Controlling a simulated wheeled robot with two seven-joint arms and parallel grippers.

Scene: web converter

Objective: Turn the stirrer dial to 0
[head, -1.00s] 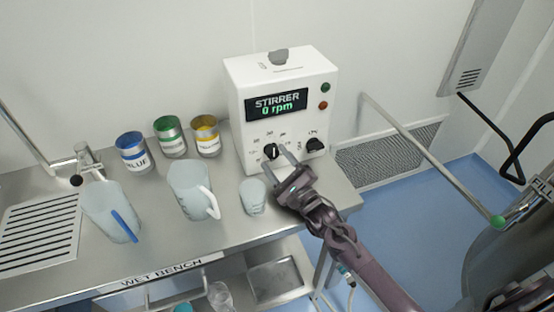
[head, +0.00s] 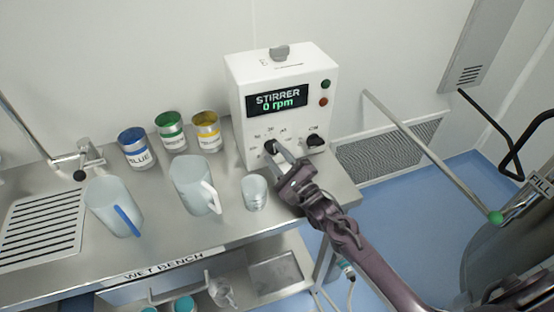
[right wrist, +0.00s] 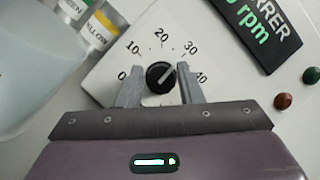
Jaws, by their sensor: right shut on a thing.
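The white stirrer box (head: 240,108) stands on the bench, its display (head: 277,101) reading "STIRRER 0 rpm". Its black stirrer dial (head: 269,147) is low on the front face. In the right wrist view the dial (right wrist: 161,77) sits in a scale of 0 to 40, its light mark pointing up and right, roughly towards 30. My right gripper (right wrist: 160,88) is shut on the dial, one finger on each side. In the head view the right gripper (head: 276,153) partly hides the scale. My left gripper is out of view.
A second black knob (head: 315,141) sits right of the dial, below green and red buttons (head: 325,91). A small beaker (head: 254,192) stands close to my right gripper. Two jugs (head: 195,187) and blue, green and yellow cans (head: 170,132) stand further left on the bench (head: 160,225).

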